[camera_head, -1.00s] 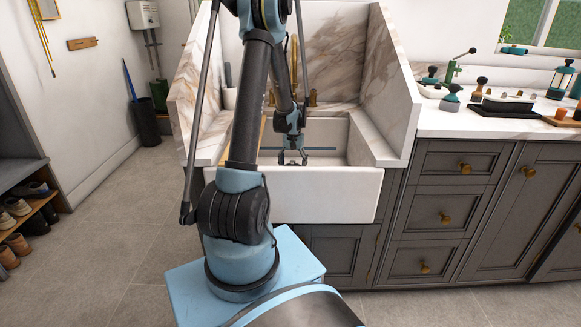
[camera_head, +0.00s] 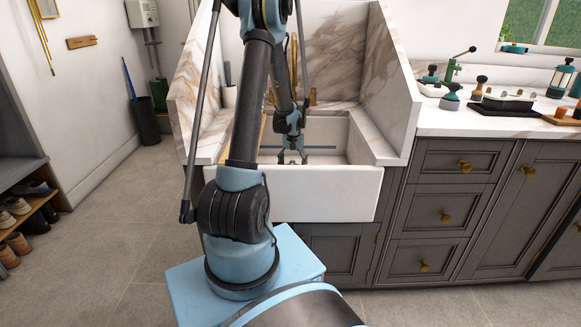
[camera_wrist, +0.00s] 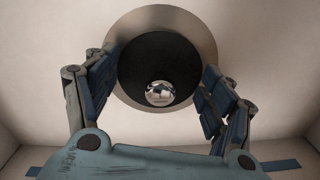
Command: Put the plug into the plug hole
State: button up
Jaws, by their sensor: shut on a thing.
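The plug (camera_wrist: 150,60) is a round black disc with a shiny metal knob, seen from above in the wrist view. My gripper (camera_wrist: 158,90) is shut on it, with one finger at its left and one at its right. The plug hole's metal rim (camera_wrist: 202,35) shows as a ring around the disc, widest at the top and right. The hole's opening is hidden behind the plug. I cannot tell whether the plug is above the hole or seated in it. In the head view my gripper (camera_head: 292,158) is low inside the sink, and the plug is too small to make out.
The white sink (camera_head: 335,190) has marble splashes on both sides, with its right wall close by. A blue bar (camera_head: 318,148) spans the basin behind the gripper. A brass tap (camera_head: 293,65) stands at the back. The right counter (camera_head: 445,118) carries several small items.

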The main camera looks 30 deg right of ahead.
aim_at(293, 161)
jog(key=shift+f, duration=0.45)
dwell(0.9)
jog(key=o, duration=1.2)
jog(key=shift+o, duration=0.2)
jog(key=shift+s+r, duration=0.1)
jog(key=shift+r, duration=0.05)
jog(key=shift+r, duration=2.85)
